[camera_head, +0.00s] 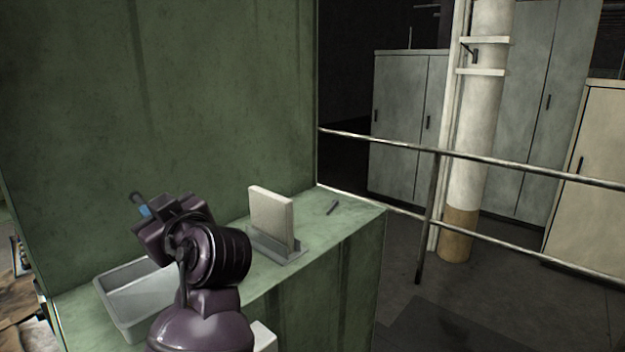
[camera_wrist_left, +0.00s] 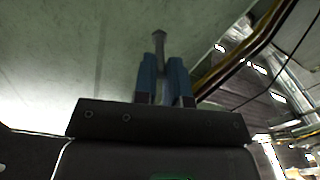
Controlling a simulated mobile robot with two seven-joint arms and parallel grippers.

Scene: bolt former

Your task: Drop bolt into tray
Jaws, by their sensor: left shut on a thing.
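My left gripper (camera_head: 146,210) is raised in front of the green machine wall, above the back left of the tray. In the left wrist view its two blue fingers (camera_wrist_left: 164,75) are shut on a grey bolt (camera_wrist_left: 159,42), whose head end sticks out past the fingertips. The same bolt shows as a short dark rod at the fingers in the head view (camera_head: 136,197). The tray (camera_head: 116,308) is a shallow grey open box on the green ledge. My arm hides its right part. The visible part of its floor looks empty. My right gripper is not in view.
A pale upright block in a grey holder (camera_head: 272,220) stands on the green ledge (camera_head: 350,222) right of my arm. A metal railing (camera_head: 470,160) and lockers (camera_head: 405,120) are beyond the ledge.

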